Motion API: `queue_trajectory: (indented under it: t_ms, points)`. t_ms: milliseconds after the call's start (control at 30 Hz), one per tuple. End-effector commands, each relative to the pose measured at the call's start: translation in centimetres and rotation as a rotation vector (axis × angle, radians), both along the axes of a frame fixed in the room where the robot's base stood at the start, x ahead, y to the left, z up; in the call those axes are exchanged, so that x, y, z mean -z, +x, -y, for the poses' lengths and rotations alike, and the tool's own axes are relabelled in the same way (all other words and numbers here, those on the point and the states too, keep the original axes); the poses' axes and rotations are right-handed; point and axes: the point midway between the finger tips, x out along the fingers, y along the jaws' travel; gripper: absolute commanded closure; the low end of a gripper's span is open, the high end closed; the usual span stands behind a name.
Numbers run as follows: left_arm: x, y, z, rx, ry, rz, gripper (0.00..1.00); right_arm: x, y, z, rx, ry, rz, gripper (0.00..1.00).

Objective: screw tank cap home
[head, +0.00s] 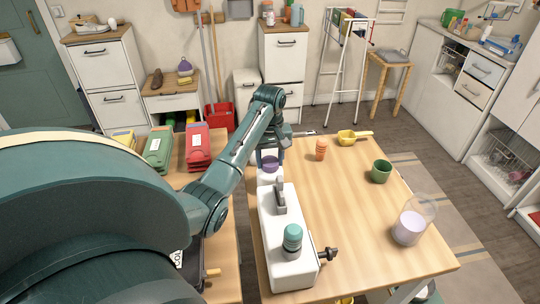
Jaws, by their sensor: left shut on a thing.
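A white tank (265,215) with a grey carry handle (279,197) lies along the left side of the wooden table. A teal cap (292,236) stands on its near end, and a dark tap (328,254) sticks out at its near right. My left gripper (270,163) is at the tank's far end, pointing down. Its fingers are shut around a purple cap (271,164), which is partly hidden between them. The cap sits at or just above the white far end; I cannot tell how far it is seated. My right gripper is not in view.
The middle is clear. Red and green packs (197,146) lie on the left table.

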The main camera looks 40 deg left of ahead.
Motion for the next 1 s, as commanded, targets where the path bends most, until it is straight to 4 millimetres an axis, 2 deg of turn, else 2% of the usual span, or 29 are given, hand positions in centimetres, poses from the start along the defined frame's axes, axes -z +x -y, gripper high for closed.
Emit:
queue_trajectory:
  t_ms: [300,333,633,867,1000]
  points:
    - [0.05,-0.04,-0.08,0.469,0.002,-0.001,0.85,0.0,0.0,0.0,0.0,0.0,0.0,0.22]
    - [0.05,-0.03,-0.06,0.482,0.0,-0.001,0.55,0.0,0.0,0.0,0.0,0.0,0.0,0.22]
    - [0.04,-0.01,-0.01,0.472,-0.001,0.001,0.3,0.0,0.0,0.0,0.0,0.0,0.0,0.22]
    - [-0.01,0.01,-0.01,0.471,0.0,0.001,0.3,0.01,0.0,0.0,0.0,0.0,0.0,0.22]
    - [-0.91,0.06,-0.04,0.471,0.001,0.002,0.3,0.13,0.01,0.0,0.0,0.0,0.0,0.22]
